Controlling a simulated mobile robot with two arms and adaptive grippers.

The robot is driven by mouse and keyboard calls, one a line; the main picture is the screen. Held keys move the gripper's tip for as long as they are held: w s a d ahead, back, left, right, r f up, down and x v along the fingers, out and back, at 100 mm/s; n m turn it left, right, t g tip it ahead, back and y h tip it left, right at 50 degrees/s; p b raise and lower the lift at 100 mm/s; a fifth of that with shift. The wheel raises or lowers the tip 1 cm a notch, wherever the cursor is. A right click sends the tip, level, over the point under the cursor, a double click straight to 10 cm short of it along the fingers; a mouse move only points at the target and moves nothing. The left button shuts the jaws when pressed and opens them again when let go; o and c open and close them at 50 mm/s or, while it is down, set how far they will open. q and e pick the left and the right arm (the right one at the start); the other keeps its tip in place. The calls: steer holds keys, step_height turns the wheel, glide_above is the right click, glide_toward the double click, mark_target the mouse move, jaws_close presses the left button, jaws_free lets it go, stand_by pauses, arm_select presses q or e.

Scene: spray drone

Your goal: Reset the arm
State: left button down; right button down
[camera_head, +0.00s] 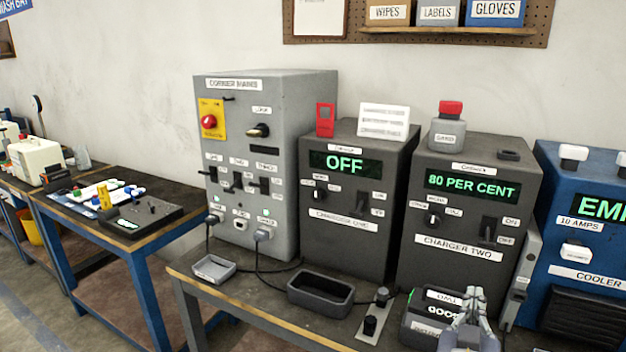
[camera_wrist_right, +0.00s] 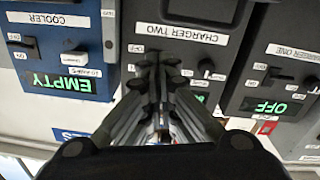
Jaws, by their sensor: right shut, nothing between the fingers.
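My right gripper (camera_head: 472,312) shows at the bottom right of the head view, shut and empty, in front of charger two (camera_head: 462,220). It also shows in the right wrist view (camera_wrist_right: 165,75), with its fingers together before the upside-down charger two panel (camera_wrist_right: 185,50). In the head view it overlaps a dark battery-like block (camera_head: 425,310) with a lit label on the bench; I cannot tell whether they touch. My left gripper is not in view.
Charger one (camera_head: 362,200) reads OFF and charger two reads 80 PER CENT. The grey corner mains box (camera_head: 265,140) stands left of them, the blue cooler (camera_head: 590,250) right. An empty black tray (camera_head: 320,292) and a small grey tray (camera_head: 213,268) lie on the bench.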

steer(key=s+a+f+n+g+y, duration=0.1)
steer(key=s+f+g+y, duration=0.15)
steer(key=f, duration=0.35)
steer(key=s+a+f+n+g+y, duration=0.1)
steer(key=s+f, duration=0.2)
steer(key=f, duration=0.3)
steer(key=s+a+f+n+g+y, duration=0.25)
steer(key=s+a+f+g, duration=0.2)
steer(key=s+f, duration=0.45)
steer(key=s+a+f+n+g+y, duration=0.2)
steer(key=s+a+f+g+y, duration=0.3)
steer(key=s, duration=0.6)
step_height(320, 180, down, 28)
steer(key=s+h+p, duration=0.1)
steer(key=s+p, duration=0.1)
steer(key=s+d+f+g, duration=0.1)
steer(key=s+d+f, duration=0.2)
steer(key=s+f, duration=1)
steer(key=s, duration=0.3)
steer(key=shift+d+f, duration=0.15)
